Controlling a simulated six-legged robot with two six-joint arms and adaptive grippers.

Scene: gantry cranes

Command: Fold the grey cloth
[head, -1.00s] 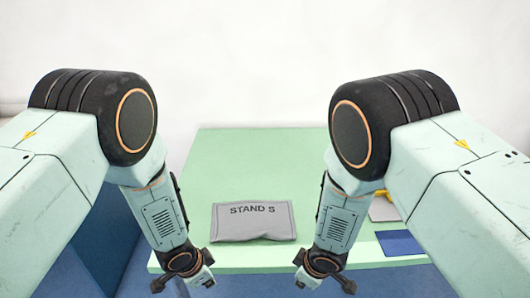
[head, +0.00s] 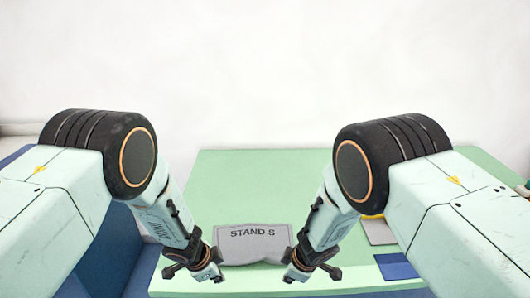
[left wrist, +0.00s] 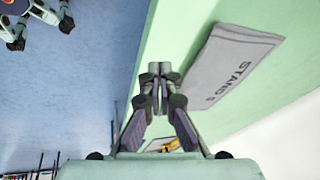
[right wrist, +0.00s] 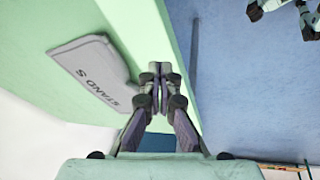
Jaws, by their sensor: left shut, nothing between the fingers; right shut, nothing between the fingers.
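The grey cloth (head: 253,241) lies flat on the green table, with "STAND S" printed on it and its near edge slightly wavy. It also shows in the left wrist view (left wrist: 236,66) and in the right wrist view (right wrist: 88,72). My left gripper (head: 217,276) is shut and empty, near the cloth's near left corner. My right gripper (head: 288,277) is shut and empty, near its near right corner. The closed fingers show in the left wrist view (left wrist: 158,76) and the right wrist view (right wrist: 159,74), apart from the cloth in both pictures.
The green table (head: 250,176) is clear behind the cloth. A blue rectangle (head: 397,267) lies at the table's right front, and a grey flat item (head: 379,233) with a yellow part sits behind it, partly hidden by my right arm. The table's front edge runs just below the grippers.

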